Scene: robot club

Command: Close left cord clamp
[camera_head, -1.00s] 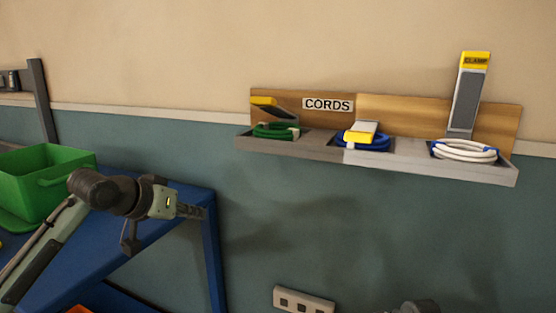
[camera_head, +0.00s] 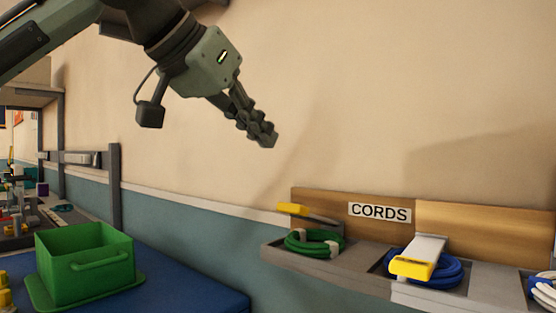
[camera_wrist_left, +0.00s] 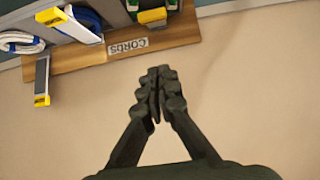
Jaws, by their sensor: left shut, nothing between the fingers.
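The left cord clamp (camera_head: 292,209) is a grey flap with a yellow end. It stands raised at a tilt above a coiled green cord (camera_head: 314,243) at the left end of the wall shelf, and its yellow end also shows in the left wrist view (camera_wrist_left: 152,16). My left gripper (camera_head: 268,138) is shut and empty, in the air above and to the left of the clamp, not touching it. Its closed fingers also show in the left wrist view (camera_wrist_left: 157,74). My right gripper is not in view.
The shelf's middle clamp (camera_head: 418,258) lies low over a blue cord (camera_head: 448,271). The right clamp (camera_wrist_left: 42,78) stands upright by a white cord (camera_wrist_left: 20,42). A CORDS sign (camera_head: 379,212) is on the wooden backboard. A green crate (camera_head: 84,262) sits on a blue table (camera_head: 190,287).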

